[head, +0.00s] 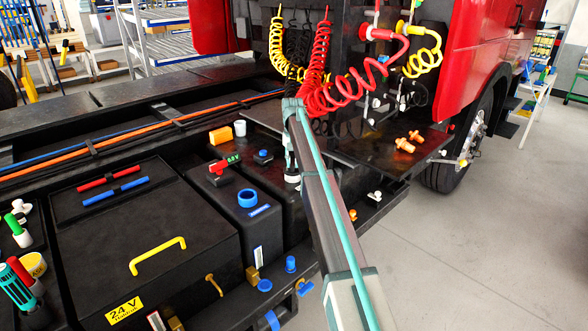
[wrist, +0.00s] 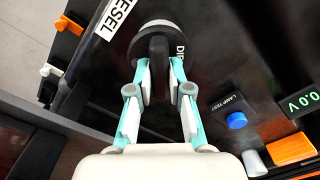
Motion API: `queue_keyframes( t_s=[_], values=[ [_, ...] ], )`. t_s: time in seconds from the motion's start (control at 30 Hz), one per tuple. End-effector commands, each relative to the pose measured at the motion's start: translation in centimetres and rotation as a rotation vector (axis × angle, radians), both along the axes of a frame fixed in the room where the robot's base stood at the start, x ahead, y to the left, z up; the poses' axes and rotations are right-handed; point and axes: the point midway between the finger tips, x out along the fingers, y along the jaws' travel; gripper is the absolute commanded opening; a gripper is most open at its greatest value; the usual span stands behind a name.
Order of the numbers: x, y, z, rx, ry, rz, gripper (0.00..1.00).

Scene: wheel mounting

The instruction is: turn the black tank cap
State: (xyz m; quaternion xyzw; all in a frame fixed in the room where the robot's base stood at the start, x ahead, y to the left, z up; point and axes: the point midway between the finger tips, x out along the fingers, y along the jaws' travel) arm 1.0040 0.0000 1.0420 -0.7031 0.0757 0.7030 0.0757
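The black tank cap (wrist: 158,48) shows at the top middle of the wrist view, round with a raised black grip bar and a pale rim behind it. A DIESEL label lies beside it. My gripper (wrist: 159,76) has one finger on each side of the grip bar. The fingers look closed against the bar, with little or no gap visible. In the head view my gripper (head: 290,158) points down at the black tank unit, and the cap is mostly hidden under it.
A blue lamp-test button (wrist: 236,120) and an orange block (wrist: 291,149) are close to the gripper. Coiled red hoses (head: 335,85) hang behind.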

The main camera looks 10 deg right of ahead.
Motion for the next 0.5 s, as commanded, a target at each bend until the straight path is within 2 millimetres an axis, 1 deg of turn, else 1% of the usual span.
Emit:
queue_keyframes(
  t_s=[0.03, 0.07, 0.1, 0.5],
  values=[
    [0.00, 0.00, 0.01, 0.000, 0.000, 0.000, 0.05],
    [0.00, 0.00, 0.01, 0.000, 0.000, 0.000, 0.00],
    [0.00, 0.00, 0.01, 0.000, 0.000, 0.000, 0.00],
    [0.00, 0.00, 0.04, 0.000, 0.000, 0.000, 0.00]
  ],
)
